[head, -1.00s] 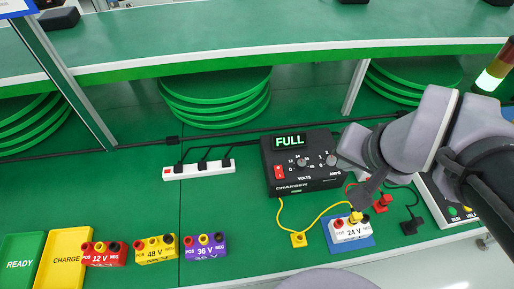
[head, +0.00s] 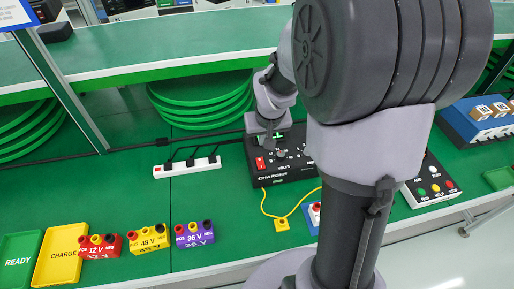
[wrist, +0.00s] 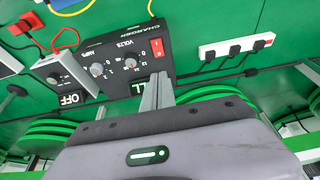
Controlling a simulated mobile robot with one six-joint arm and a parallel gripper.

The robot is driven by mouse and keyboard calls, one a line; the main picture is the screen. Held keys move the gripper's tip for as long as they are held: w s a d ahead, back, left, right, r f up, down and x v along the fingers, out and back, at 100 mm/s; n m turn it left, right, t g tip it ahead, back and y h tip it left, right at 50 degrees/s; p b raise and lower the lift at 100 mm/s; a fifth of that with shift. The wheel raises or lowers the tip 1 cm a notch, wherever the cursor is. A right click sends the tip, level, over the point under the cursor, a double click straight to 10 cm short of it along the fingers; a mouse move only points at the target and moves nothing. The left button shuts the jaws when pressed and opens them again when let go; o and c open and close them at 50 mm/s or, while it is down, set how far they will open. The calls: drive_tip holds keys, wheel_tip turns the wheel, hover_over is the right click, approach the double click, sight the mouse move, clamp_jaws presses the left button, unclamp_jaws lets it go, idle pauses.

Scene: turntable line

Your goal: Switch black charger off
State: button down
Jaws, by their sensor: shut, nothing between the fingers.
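The black charger (head: 290,172) stands on the green bench in the head view, with a red switch (head: 260,163) at the left of its face. In the wrist view the black charger (wrist: 128,38) appears upside down, with its red switch (wrist: 157,48) and two knobs. Its lit display (wrist: 138,88) shows part of a word, the rest hidden behind my fingers. My gripper (wrist: 158,78) is shut and empty, its tips just beside the red switch; contact cannot be told. In the head view my gripper (head: 270,138) is over the charger's back left part.
A white power strip (head: 187,168) lies left of the charger. Red, yellow and purple batteries (head: 194,234) stand in front. A yellow cable ends at a yellow block (head: 282,226). A grey charger (wrist: 65,72) reading OFF is beside the black one. My arm hides most of the 24 V battery.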

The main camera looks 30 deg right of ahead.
drive_tip(key=b, duration=0.5)
approach(259, 161)
drive_tip(key=x, duration=0.5)
drive_tip(key=shift+w+d, duration=0.2)
drive_tip(key=shift+w, duration=0.15)
drive_tip(key=shift+w+f, duration=0.1)
drive_tip(key=shift+f, duration=0.6)
drive_tip(key=shift+f+b, duration=0.35)
drive_tip(key=shift+b, duration=0.1)
drive_tip(key=shift+r, duration=0.1)
